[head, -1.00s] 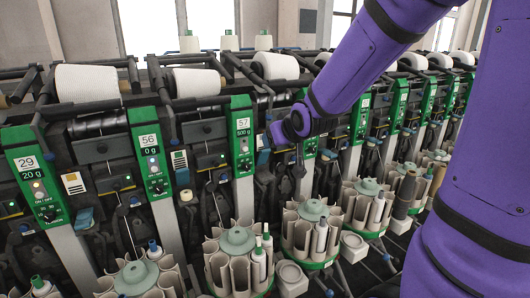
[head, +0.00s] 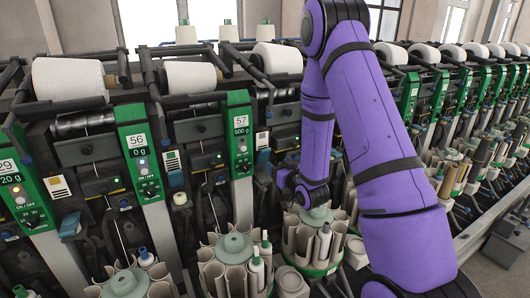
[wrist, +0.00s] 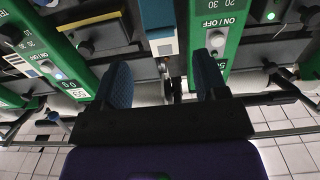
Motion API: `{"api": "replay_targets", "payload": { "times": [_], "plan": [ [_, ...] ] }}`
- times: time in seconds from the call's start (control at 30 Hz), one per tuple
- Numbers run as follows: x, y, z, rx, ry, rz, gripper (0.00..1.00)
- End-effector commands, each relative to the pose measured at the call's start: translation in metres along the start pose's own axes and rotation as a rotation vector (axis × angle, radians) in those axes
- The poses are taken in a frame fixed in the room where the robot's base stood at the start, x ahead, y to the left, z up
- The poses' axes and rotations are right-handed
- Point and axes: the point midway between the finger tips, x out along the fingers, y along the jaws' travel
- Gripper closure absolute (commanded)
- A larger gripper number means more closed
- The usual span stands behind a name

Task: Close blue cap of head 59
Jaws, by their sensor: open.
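My gripper (wrist: 163,62) is open in the wrist view, with a dark blue textured finger on each side and nothing held between them. A blue cap with a pale lower part (wrist: 158,22) shows just beyond the gap between the fingers, beside a green head panel (wrist: 216,35). I cannot tell whether the fingers touch it, and its head number is not readable. In the head view my purple arm hides this part of the machine, and the gripper's fingers are not clearly seen. Head 59's number is not visible there.
Green panels of head 56 (head: 140,160) and head 57 (head: 239,140) stand left of my arm. Round bobbin magazines (head: 235,248) stick out below the heads. White yarn cones (head: 68,79) lie along the top.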

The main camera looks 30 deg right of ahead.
Motion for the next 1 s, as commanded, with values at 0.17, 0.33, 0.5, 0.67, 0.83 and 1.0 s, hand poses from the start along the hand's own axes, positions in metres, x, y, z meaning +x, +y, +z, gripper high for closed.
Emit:
{"api": "replay_targets", "payload": {
  "times": [0.17,0.33,0.5,0.67,0.83,1.0],
  "plan": [
    [0.003,0.001,0.004,0.004,0.021,-0.003,0.34],
    [0.023,0.000,0.004,0.003,0.022,-0.004,0.34],
    [0.054,0.000,0.003,0.003,0.021,-0.004,0.34],
    [0.080,0.000,0.003,0.004,0.021,-0.003,0.34],
    [0.099,0.000,0.003,0.003,0.019,-0.004,0.34],
    [0.106,0.000,0.002,0.003,0.019,-0.003,0.34]
  ]
}}
